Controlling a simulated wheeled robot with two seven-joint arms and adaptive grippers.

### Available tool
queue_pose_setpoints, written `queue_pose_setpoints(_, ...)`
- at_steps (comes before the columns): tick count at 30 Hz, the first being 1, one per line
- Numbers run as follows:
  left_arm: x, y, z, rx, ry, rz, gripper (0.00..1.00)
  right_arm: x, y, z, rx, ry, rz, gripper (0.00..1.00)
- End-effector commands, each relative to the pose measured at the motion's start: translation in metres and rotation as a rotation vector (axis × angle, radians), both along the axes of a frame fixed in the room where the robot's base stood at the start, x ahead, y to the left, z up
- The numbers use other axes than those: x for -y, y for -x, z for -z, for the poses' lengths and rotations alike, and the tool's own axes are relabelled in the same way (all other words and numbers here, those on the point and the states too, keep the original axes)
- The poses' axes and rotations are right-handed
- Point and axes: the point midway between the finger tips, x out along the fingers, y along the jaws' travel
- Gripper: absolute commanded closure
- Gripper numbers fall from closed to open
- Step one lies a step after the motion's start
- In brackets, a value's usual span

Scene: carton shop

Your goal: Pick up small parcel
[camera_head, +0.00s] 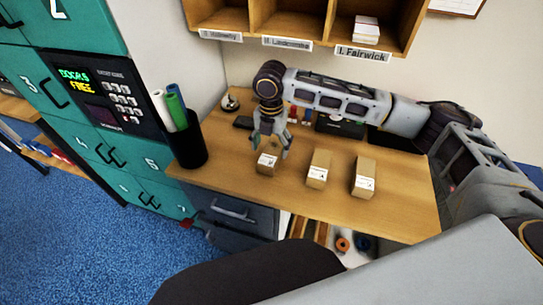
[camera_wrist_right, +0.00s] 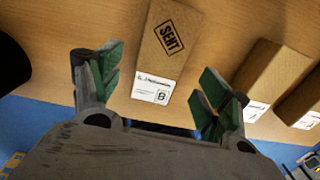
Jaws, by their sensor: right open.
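The small parcel (camera_head: 267,162) is a brown carton box with a white label, standing on the wooden desk (camera_head: 225,180). It is the leftmost of three boxes in the head view. My left gripper is not in view.
Two more cartons, a middle one (camera_head: 319,168) and a right one (camera_head: 363,177), stand to the right on the desk. A black cup (camera_head: 190,150) with rolled tubes stands at the left edge. Teal lockers (camera_head: 85,140) are further left; shelves (camera_head: 290,20) hang above.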

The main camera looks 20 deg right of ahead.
Motion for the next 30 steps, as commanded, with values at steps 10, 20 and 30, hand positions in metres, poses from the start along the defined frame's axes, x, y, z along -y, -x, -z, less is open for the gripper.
queue_pose_setpoints(10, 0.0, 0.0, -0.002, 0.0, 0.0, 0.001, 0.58, 0.003, -0.005, 0.034, -0.001, 0.002, 0.001, 0.23)
queue_pose_setpoints(20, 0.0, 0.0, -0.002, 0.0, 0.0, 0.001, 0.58, 0.003, -0.005, 0.05, -0.001, 0.001, 0.0, 0.23)
queue_pose_setpoints(30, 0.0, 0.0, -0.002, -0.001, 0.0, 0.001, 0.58, 0.003, -0.005, 0.049, -0.001, 0.001, 0.0, 0.23)
